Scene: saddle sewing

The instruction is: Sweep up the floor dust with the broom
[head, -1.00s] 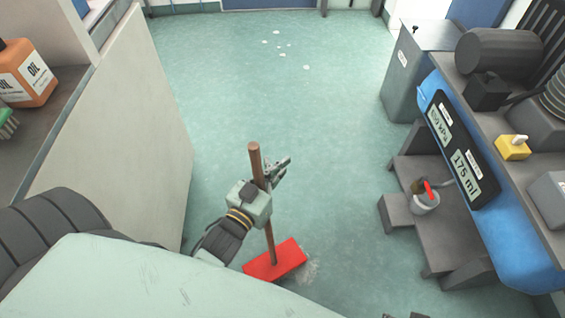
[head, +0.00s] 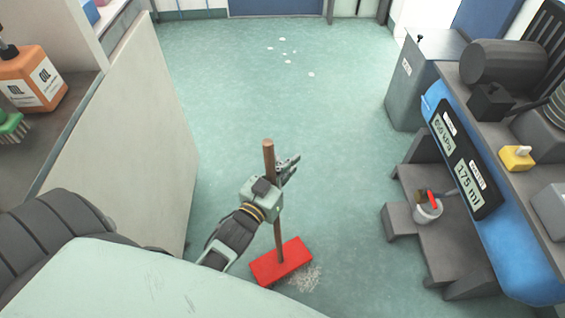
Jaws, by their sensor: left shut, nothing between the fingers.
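The broom stands nearly upright, with a brown wooden handle (head: 279,240) and a red head (head: 281,263) on the floor. My left gripper (head: 288,166) is at the upper part of the handle, its fingers pointing away to the upper right. It is shut with nothing between the fingers; the handle passes close beside it. A pale, speckled dust patch (head: 306,279) lies on the floor at the right front edge of the broom head. Several small white flecks (head: 285,51) lie on the floor far ahead. My right gripper is not in view.
On the right are dark grey steps (head: 458,262) with a small pot (head: 427,210), a blue machine and a grey bin (head: 412,85). The middle floor is clear.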

